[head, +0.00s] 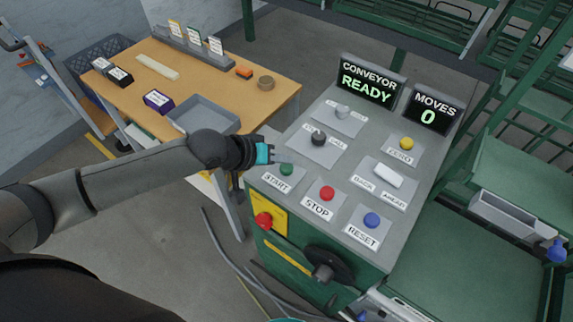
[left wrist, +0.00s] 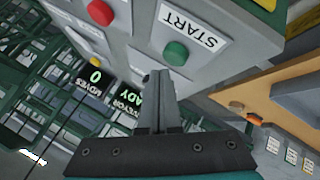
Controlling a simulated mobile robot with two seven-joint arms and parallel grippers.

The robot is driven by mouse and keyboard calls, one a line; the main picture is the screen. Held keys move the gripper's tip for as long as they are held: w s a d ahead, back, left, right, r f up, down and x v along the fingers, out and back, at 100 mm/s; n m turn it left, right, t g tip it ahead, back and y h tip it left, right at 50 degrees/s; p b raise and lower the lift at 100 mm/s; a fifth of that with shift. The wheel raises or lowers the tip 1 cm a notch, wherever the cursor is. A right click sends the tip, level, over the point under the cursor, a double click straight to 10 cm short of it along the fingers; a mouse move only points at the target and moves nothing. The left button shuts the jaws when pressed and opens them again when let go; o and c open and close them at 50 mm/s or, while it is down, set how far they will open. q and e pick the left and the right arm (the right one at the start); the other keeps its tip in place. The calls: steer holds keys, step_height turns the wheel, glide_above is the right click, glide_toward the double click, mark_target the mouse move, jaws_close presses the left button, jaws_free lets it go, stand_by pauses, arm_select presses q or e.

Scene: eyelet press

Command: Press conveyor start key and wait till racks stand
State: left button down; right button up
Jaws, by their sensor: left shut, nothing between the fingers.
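The green START key (head: 287,169) sits on the near left of the grey control panel (head: 320,178), above its START label. In the left wrist view the green key (left wrist: 176,53) is just beyond the fingertips. My left gripper (head: 272,157) is shut and empty, beside the key at the panel's left edge. In the left wrist view its closed fingers (left wrist: 158,80) point toward the key, and I cannot tell whether they touch it. The conveyor display (head: 368,82) reads CONVEYOR READY, and the moves display (head: 430,107) reads 0. My right gripper is not in view.
A red STOP key (head: 327,193) and a blue RESET key (head: 372,220) sit right of START. A red knob (head: 263,221) is on the cabinet front. A wooden table (head: 262,93) stands behind my left arm. Green racks (head: 510,185) stand at right.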

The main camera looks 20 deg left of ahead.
arm_select(q)
steer(key=shift+f, duration=0.2)
stand_by(0.6)
steer(key=shift+f, duration=0.25)
